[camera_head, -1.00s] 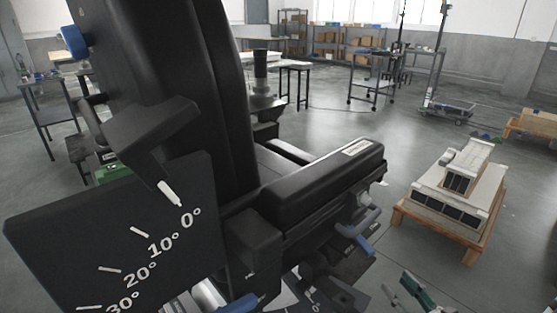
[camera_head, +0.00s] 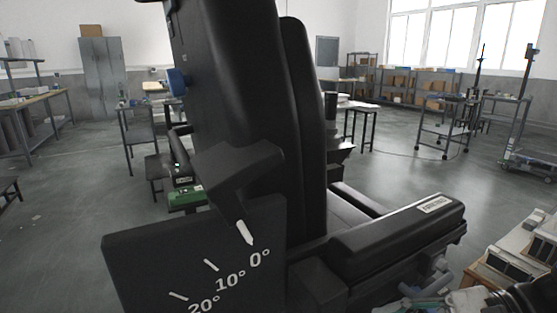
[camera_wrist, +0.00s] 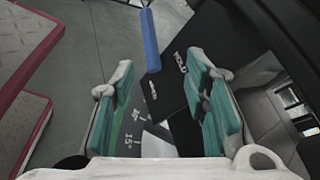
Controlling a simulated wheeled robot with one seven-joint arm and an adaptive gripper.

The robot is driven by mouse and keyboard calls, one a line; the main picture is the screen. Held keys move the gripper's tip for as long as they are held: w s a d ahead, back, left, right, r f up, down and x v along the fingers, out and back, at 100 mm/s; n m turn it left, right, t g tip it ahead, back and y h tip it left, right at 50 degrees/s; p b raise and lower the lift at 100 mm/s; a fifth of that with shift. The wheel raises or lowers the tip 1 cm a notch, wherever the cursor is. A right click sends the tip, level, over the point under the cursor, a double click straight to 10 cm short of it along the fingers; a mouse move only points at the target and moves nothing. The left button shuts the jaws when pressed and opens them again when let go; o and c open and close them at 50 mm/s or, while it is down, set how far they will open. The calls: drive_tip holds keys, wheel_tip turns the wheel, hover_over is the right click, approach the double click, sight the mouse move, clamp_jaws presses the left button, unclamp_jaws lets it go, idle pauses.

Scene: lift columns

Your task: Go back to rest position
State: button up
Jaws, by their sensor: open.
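My gripper (camera_wrist: 168,112) is open in the wrist view, with its two teal-padded fingers apart and no object held between them. A blue bar (camera_wrist: 150,40) and a black panel with white marks (camera_wrist: 190,80) lie beyond the fingertips. In the head view, a teal and pale part at the bottom right edge, below the armrest, looks like part of my gripper (camera_head: 428,302); most of it is cut off. The large black chair (camera_head: 245,110) fills the middle, with its armrest (camera_head: 400,240) and an angle-scale plate (camera_head: 190,250).
A wooden pallet with pale boxes (camera_head: 530,245) stands at the right. Tables, a grey cabinet (camera_head: 103,75) and shelves (camera_head: 410,85) line the back. Pink-edged pads (camera_wrist: 30,45) show at left in the wrist view. Open floor (camera_head: 75,190) lies left of the chair.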

drive_tip(key=s+a+r+n+g+h, duration=0.3)
drive_tip(key=s+n+g+h, duration=0.25)
drive_tip(key=s+n, duration=0.2)
drive_tip(key=s+d+r+n+t+h, duration=0.4)
drive_tip(key=s+d+n+t+h, duration=0.15)
drive_tip(key=h, duration=0.35)
wheel_tip(320, 180, up, 18)
drive_tip(key=t+p, duration=0.2)
drive_tip(key=p, duration=1.4)
drive_tip(key=shift+a, duration=0.4)
drive_tip(key=shift+y, duration=0.25)
